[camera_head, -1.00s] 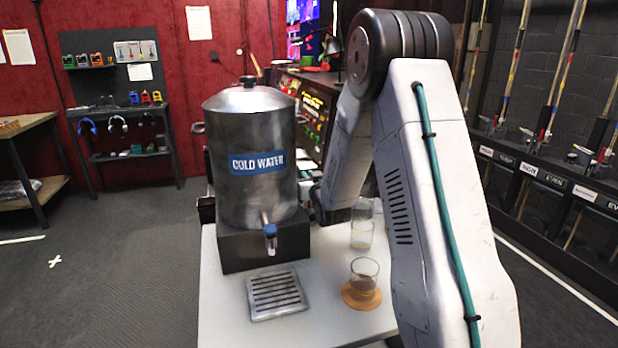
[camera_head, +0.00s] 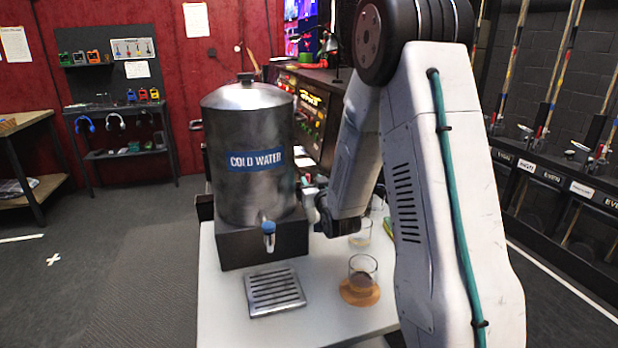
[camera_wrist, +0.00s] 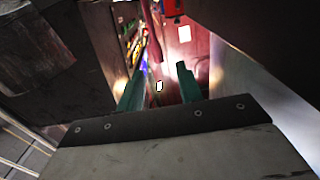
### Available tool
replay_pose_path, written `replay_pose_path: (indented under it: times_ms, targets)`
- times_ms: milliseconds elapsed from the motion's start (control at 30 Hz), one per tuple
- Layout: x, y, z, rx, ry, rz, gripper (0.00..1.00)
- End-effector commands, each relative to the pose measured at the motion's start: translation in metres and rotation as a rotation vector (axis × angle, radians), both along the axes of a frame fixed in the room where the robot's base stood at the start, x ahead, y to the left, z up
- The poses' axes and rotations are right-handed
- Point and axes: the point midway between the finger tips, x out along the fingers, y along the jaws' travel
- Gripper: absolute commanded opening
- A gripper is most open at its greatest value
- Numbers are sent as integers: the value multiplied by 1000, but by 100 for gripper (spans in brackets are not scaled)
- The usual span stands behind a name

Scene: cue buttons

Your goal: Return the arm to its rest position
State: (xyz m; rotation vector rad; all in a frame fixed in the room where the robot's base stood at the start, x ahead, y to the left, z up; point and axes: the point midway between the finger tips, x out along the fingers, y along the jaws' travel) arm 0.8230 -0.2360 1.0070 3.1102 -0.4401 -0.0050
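My arm (camera_head: 428,190) stands folded on the right side of the head view, its elbow high and its forearm (camera_head: 355,165) slanting down to a dark wrist part beside the water dispenser. My gripper (camera_wrist: 158,86) shows in the wrist view as two green fingers set well apart, with nothing between them. The gripper's fingers cannot be made out in the head view.
A metal cold-water dispenser (camera_head: 250,185) stands on a white table (camera_head: 235,325), with a drip grate (camera_head: 274,291) before it. A glass (camera_head: 362,271) stands on a round coaster (camera_head: 360,294). Another glass (camera_head: 360,235) is behind, close to my wrist.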

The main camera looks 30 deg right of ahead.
Motion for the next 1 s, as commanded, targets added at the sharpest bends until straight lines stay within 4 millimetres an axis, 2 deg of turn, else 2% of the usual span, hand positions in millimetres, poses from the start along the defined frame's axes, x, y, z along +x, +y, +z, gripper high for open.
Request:
replay_pose_path:
  times_ms: [133, 400, 633, 867, 1000]
  targets:
    - [-14, 4, 1, 0, -1, 0, 36]
    - [-17, 6, 3, 0, 6, 0, 36]
    - [-26, 22, 33, 15, 162, 6, 36]
    - [-67, 58, 61, 55, 427, 35, 36]
    - [-104, 91, 69, 94, 593, 70, 36]
